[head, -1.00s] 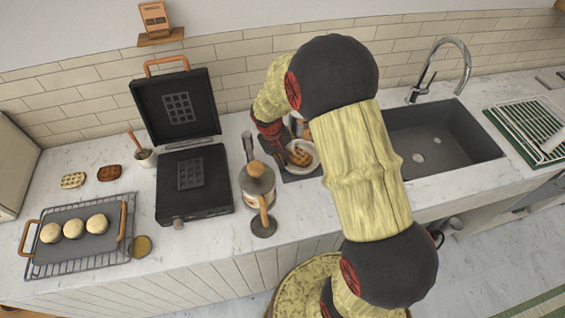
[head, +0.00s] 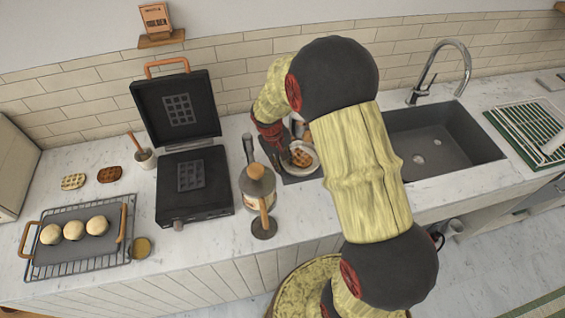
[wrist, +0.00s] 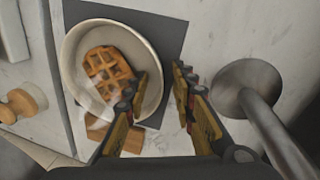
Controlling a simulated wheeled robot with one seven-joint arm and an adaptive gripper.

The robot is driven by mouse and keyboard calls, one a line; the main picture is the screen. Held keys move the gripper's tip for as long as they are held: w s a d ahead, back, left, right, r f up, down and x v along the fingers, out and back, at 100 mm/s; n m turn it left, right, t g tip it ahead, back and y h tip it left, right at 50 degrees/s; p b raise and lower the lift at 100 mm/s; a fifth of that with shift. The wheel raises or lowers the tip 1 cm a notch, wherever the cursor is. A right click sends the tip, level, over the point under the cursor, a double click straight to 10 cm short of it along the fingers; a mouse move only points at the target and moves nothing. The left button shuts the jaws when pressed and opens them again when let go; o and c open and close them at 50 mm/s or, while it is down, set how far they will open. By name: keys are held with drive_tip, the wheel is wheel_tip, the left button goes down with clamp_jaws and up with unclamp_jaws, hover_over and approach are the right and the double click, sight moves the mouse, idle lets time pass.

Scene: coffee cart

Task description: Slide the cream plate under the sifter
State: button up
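The cream plate (head: 314,168) lies on a dark mat with a browned waffle on it. It shows more fully in the wrist view (wrist: 70,68). My gripper (wrist: 160,78) is open, with one finger over the inside of the plate and the other outside it, so the rim lies between them. In the head view my gripper (head: 285,150) is at the plate's left side and partly hides it.
A steel post (head: 247,147) stands close left of my gripper; a metal post on a round base (wrist: 243,88) shows in the wrist view. A waffle iron (head: 192,185) stands open farther left. The sink (head: 445,140) lies right, behind my arm.

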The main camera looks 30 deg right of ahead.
wheel_tip(320, 180, up, 12)
drive_tip(key=a, duration=0.2)
drive_tip(key=shift+a+f, duration=0.15)
idle(0.6)
